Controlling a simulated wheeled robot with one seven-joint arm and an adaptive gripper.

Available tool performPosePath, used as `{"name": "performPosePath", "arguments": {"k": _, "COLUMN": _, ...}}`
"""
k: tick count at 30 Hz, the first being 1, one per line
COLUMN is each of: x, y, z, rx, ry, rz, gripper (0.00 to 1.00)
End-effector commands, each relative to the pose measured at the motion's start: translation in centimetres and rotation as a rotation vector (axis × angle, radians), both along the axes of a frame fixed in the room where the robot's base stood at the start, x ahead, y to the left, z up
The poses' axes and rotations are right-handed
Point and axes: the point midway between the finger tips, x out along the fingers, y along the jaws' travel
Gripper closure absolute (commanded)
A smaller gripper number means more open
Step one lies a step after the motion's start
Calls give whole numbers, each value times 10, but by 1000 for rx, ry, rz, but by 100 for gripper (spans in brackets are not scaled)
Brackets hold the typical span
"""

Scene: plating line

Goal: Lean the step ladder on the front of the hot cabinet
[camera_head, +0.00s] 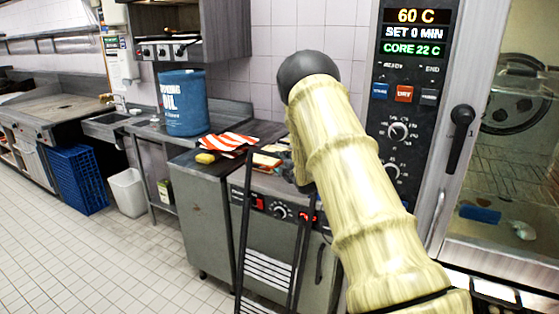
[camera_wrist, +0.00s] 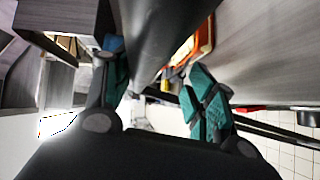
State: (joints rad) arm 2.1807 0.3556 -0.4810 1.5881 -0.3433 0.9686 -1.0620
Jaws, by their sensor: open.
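The step ladder (camera_head: 246,225) stands upright or slightly tilted in front of the hot cabinet (camera_head: 272,190), with dark rails and pale slatted steps low down. Its upper right part is hidden behind my arm, and I cannot tell whether it touches the cabinet. The cabinet front has a dial and red lights. My gripper is mostly hidden behind my arm in the head view. In the wrist view my gripper (camera_wrist: 155,68) is open, teal-padded fingers apart. A thick dark bar runs between them, perhaps a ladder rail; contact is unclear.
A striped cloth (camera_head: 228,143) and a yellow sponge (camera_head: 205,158) lie on the counter left of the cabinet. A blue drum (camera_head: 184,103) stands behind. A tall oven (camera_head: 408,100) is at right. A blue crate (camera_head: 78,180) and white bin (camera_head: 128,192) stand left. Tiled floor (camera_head: 110,260) is clear.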

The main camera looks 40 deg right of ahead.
Motion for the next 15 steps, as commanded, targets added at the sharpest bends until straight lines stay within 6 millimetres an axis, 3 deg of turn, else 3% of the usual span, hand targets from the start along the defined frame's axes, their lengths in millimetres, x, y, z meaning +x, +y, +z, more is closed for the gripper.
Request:
{"name": "performPosePath", "arguments": {"k": 1, "x": -11, "y": 3, "z": -5, "rx": 2, "ry": 12, "rz": -1, "gripper": 54}}
{"name": "performPosePath", "arguments": {"k": 9, "x": -56, "y": 19, "z": 9, "rx": -5, "ry": 4, "rz": 2, "gripper": 54}}
{"name": "performPosePath", "arguments": {"k": 15, "x": -82, "y": 27, "z": 17, "rx": -9, "ry": -1, "rz": 4, "gripper": 54}}
